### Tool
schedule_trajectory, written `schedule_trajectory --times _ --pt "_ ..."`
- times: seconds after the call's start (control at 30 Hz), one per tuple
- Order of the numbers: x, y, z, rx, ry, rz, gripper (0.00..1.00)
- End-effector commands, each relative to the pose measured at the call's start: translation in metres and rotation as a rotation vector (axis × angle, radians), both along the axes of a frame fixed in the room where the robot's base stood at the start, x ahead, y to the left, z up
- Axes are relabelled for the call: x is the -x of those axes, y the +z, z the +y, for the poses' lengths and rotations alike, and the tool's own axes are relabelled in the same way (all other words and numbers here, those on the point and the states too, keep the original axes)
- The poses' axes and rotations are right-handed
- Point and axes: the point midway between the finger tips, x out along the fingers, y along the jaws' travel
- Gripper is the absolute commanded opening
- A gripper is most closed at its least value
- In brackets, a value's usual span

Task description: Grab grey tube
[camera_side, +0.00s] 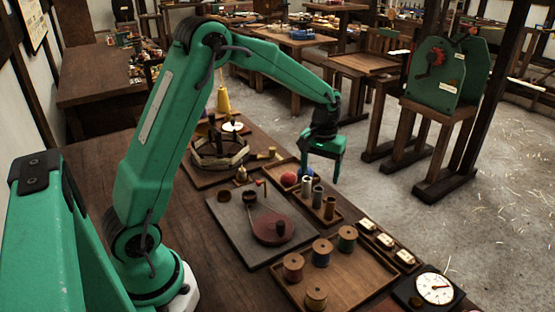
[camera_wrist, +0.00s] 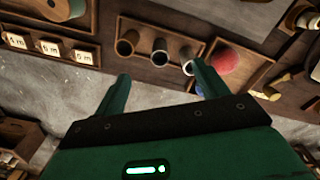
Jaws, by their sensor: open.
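The grey tube (camera_side: 317,195) stands upright as the middle one of three tubes in a narrow wooden tray (camera_side: 340,218). It also shows in the wrist view (camera_wrist: 160,52), its dark open end facing the camera. A pale tube (camera_side: 306,185) stands on one side of it and a brown tube (camera_side: 329,208) on the other. My gripper (camera_side: 319,170) is above the tray, apart from the tubes. In the wrist view my gripper (camera_wrist: 162,76) is open and empty, with the grey tube beyond the gap between its fingers.
A red ball (camera_side: 289,179) and a blue ball (camera_side: 305,172) lie near the pale tube. A tray of several spools (camera_side: 348,280), three labelled blocks (camera_side: 385,240) and a dial gauge (camera_side: 435,289) are nearer the camera. A round wooden frame (camera_side: 220,155) stands farther back.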

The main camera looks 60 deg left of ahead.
Motion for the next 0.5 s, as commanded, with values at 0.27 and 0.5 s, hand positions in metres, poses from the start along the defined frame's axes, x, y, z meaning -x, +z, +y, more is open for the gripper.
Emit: schedule_trajectory --times 0.27,0.5 --pt "0.0 -0.03 0.0 0.0 0.0 0.002 0.73" --pt "0.0 -0.052 0.0 0.001 0.0 0.001 0.73"
